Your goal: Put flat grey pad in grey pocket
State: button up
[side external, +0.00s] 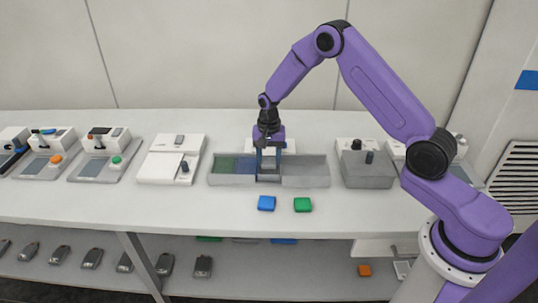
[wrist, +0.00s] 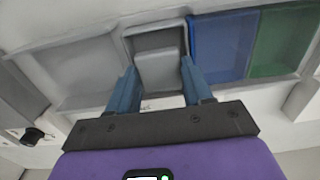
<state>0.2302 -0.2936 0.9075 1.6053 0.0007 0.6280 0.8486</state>
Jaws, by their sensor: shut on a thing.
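The flat grey pad (wrist: 158,72) shows in the wrist view between the two blue fingers of my gripper (wrist: 158,82), which is shut on it. The pad is over or inside the grey pocket (wrist: 155,38); I cannot tell whether it touches the floor. The pocket sits in a long grey tray (side external: 305,171), beside the blue pocket (wrist: 221,44) and the green pocket (wrist: 282,40). In the side view my gripper (side external: 269,160) points down into the tray's middle and hides the pad.
A blue pad (side external: 266,203) and a green pad (side external: 302,204) lie on the bench in front of the tray. A white device (side external: 170,160) stands left of the tray and a grey box (side external: 367,170) right. The bench front is otherwise clear.

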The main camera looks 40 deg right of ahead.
jog(key=o, duration=1.1)
notch_tip(320, 180, up, 17)
jog(key=shift+r, duration=0.2)
